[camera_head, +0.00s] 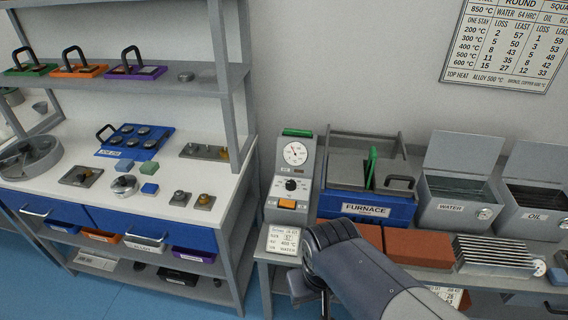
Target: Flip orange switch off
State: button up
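An orange rocker switch (288,204) sits low on the front of a grey control box (276,215). The box also has a round white dial, a black knob and a green piece on top. The switch is in plain view, but I cannot tell its on or off position. My arm comes in from the lower right and bends just below and right of the box. My gripper (312,292) is partly hidden under my wrist at the front edge of the bench, apart from the switch. Its fingers do not show clearly.
A white card (290,240) with printed settings lies in front of the box. A blue furnace (366,205) stands right of it, with red-brown bricks in front. Grey water (449,209) and oil (535,217) tanks stand further right. A shelf unit (240,205) is close on the left.

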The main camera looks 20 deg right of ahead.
aim_at(284, 202)
jog(key=i+z, duration=0.4)
jog(key=i+j+z, duration=0.2)
jog(key=z, duration=0.25)
